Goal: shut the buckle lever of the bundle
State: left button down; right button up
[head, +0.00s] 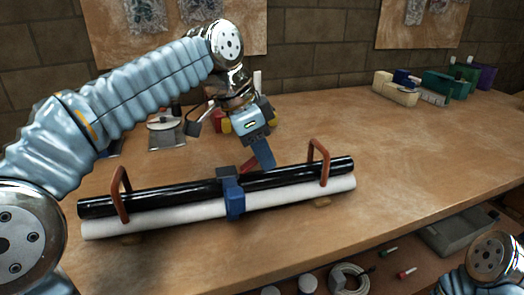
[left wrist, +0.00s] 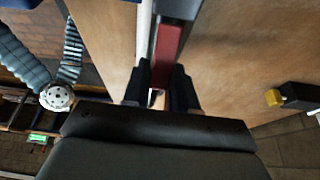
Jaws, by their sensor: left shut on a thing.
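The bundle is a black tube (head: 285,178) and a white tube (head: 285,197) lying side by side on the bench. A blue buckle (head: 232,191) wraps around them at the middle. The buckle's red lever (head: 248,166) stands up at a slant from the buckle, so it is open. My left gripper (head: 263,156) is above and behind the buckle, shut on the lever. In the left wrist view the red lever (left wrist: 168,45) runs between the two dark fingers, with the dark buckle at the top edge. My right gripper is out of view.
Two orange-brown handles (head: 121,194) (head: 319,162) arch over the tubes on either side of the buckle. Boxes and tools (head: 430,84) stand at the bench's back right. The bench right of the bundle is clear. A lower shelf (head: 400,262) holds small items.

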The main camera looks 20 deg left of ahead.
pick_arm(q)
jog(key=shift+w+d+f+g+y, duration=0.25)
jog(key=shift+f+g+y, duration=0.15)
jog(key=shift+y, duration=0.4)
jog(key=shift+s+f+y, duration=0.1)
jog(key=shift+f+y, duration=0.05)
jog(key=shift+y, duration=0.15)
jog(key=c, duration=1.1)
grip_release()
jog(key=shift+o, duration=0.7)
jog(key=shift+f+g, duration=0.1)
jog(key=shift+g, duration=0.2)
jog(key=r, duration=0.5)
jog(key=a+r, duration=0.1)
jog(key=r, duration=0.1)
jog(key=shift+s+r, duration=0.15)
jog(key=shift+s, duration=0.05)
jog(key=shift+r, duration=0.1)
